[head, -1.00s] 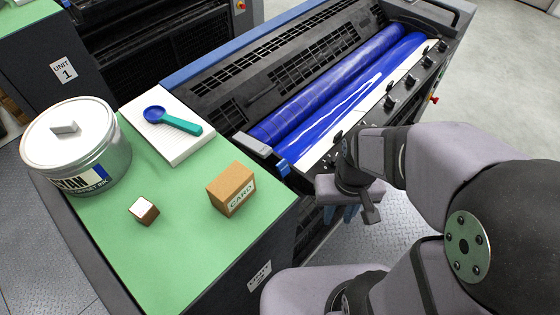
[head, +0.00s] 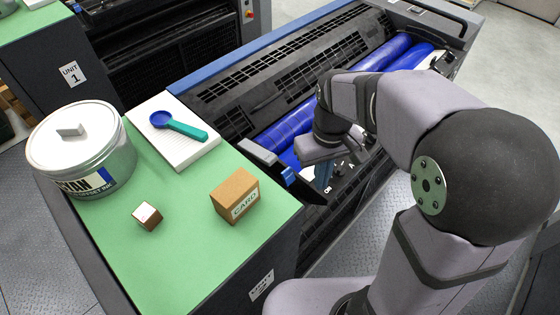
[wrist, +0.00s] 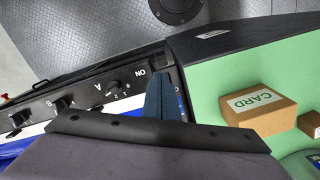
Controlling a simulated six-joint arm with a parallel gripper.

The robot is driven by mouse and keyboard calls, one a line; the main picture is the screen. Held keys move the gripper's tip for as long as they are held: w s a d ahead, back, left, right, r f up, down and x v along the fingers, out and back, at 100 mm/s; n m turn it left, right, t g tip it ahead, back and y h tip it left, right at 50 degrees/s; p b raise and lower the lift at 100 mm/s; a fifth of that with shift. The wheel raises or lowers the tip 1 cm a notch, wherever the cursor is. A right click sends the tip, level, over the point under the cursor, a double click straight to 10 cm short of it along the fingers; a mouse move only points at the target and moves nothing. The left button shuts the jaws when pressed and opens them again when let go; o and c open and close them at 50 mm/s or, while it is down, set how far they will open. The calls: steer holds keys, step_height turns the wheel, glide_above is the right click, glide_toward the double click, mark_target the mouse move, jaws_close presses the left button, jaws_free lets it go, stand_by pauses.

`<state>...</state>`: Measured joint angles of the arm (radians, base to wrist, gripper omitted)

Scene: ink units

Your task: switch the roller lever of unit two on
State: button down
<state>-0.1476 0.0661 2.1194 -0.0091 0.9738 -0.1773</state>
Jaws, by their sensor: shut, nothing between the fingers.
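Unit two is the dark press with blue rollers (head: 283,127) in the middle of the head view. The lever's exact position is hard to tell. An ON mark (head: 327,189) is on the side panel and also shows in the wrist view (wrist: 140,72). My gripper (head: 322,178) is shut and empty, fingers down over the near end of the panel, just right of the tab. In the wrist view its blue fingers (wrist: 166,100) are beside the ON mark. Contact cannot be told.
The green bench top (head: 180,250) left of the press holds an ink tin (head: 108,155), a white pad (head: 165,140) with a blue and teal scoop (head: 178,125), a CARD box (head: 235,196) and a small brown cube (head: 147,215). Unit one (head: 70,75) stands behind.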

steer(key=w+a+r+n, duration=0.5)
steer(key=w+a, duration=0.3)
steer(key=a, duration=0.2)
steer(key=shift+w+r+b, duration=0.25)
steer(key=shift+r+b, duration=0.15)
steer(key=shift+b, duration=0.05)
steer(key=shift+d, duration=0.1)
steer(key=shift+s+d+f+p, duration=0.1)
steer(key=shift+f+p, duration=0.55)
steer(key=shift+f, duration=1.85)
steer(key=shift+s+d+f+p, duration=0.1)
steer(key=shift+f+p, duration=0.55)
steer(key=shift+f, duration=1.85)
